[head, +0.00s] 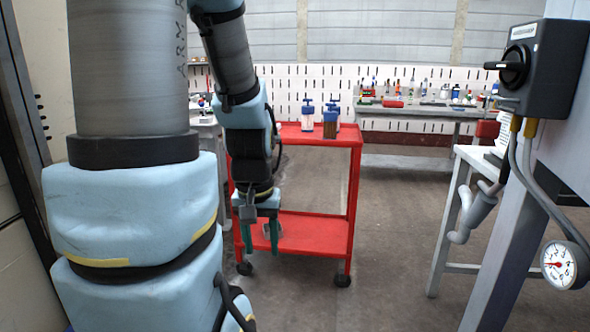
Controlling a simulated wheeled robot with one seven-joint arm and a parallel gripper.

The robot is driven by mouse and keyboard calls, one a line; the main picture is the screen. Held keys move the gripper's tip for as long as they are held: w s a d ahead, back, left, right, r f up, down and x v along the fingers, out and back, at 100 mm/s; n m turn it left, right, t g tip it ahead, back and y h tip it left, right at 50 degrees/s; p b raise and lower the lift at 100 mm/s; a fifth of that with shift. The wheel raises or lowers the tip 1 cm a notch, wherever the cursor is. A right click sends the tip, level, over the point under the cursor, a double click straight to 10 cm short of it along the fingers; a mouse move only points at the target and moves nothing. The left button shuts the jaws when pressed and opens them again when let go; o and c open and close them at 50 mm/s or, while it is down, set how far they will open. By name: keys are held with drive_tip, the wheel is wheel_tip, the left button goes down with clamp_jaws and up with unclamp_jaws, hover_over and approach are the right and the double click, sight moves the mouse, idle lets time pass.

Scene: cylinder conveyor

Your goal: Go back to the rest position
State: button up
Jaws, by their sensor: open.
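My gripper (260,236) hangs pointing down in the middle left of the head view. Its two green fingers are apart, with nothing seen held between them. It appears in front of a red cart (352,190), with the cart's lower shelf behind the fingers. I cannot tell the exact gap between gripper and cart.
A dark switch box (550,68) on a grey post, with hoses and a pressure gauge (563,265), is close at the right. A cluttered workbench (425,112) stands along the back.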

wheel_tip(320, 180, up, 19)
drive_tip(key=p, duration=1.7)
drive_tip(key=shift+r, duration=0.2)
